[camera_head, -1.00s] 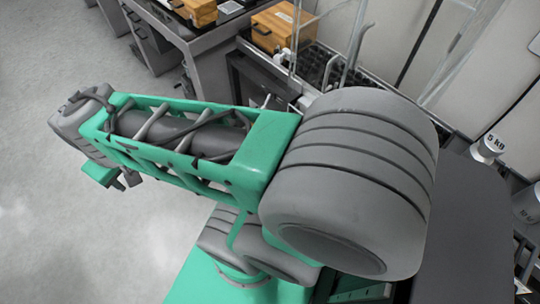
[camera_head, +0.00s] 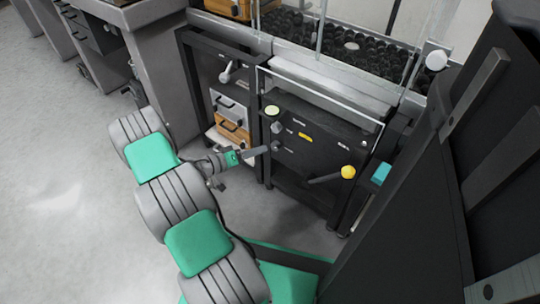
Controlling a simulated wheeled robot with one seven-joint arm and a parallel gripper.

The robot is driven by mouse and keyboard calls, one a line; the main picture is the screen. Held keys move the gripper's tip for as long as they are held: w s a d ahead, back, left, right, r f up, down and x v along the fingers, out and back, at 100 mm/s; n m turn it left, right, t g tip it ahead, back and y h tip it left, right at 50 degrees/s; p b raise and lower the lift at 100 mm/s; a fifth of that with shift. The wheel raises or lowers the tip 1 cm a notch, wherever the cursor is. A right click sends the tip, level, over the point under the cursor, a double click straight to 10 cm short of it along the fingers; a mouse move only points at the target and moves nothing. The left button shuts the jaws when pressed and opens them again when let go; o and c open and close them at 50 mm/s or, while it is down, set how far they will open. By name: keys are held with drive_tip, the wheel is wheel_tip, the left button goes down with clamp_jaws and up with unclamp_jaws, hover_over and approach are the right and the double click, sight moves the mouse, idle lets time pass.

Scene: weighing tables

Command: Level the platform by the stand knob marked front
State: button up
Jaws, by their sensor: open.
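A dark cabinet front (camera_head: 310,143) stands right of the middle, with small labels too small to read. On its left side are a pale round button (camera_head: 272,111) and grey knobs (camera_head: 277,128) below it. I cannot tell which knob is marked front. A yellow knob (camera_head: 348,172) sits on a bar at the lower right of this front. My gripper (camera_head: 248,155) is open, left of the cabinet front and pointing right towards the lowest grey knob (camera_head: 277,147). I cannot tell whether it touches anything. The platform's tilt cannot be judged.
A pale slab (camera_head: 330,82) and clear panels top the cabinet, with a dark bumpy bed behind. An open shelf unit (camera_head: 226,95) with drawers stands on the left. A large dark structure fills the right. The floor (camera_head: 60,190) at left is clear.

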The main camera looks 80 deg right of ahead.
sight(273, 146)
drive_tip(key=b+x, duration=0.2)
drive_tip(key=x, duration=0.4)
drive_tip(key=shift+s+d, duration=0.15)
drive_tip(key=shift+s, duration=0.05)
drive_tip(key=shift+c, duration=0.2)
clamp_jaws()
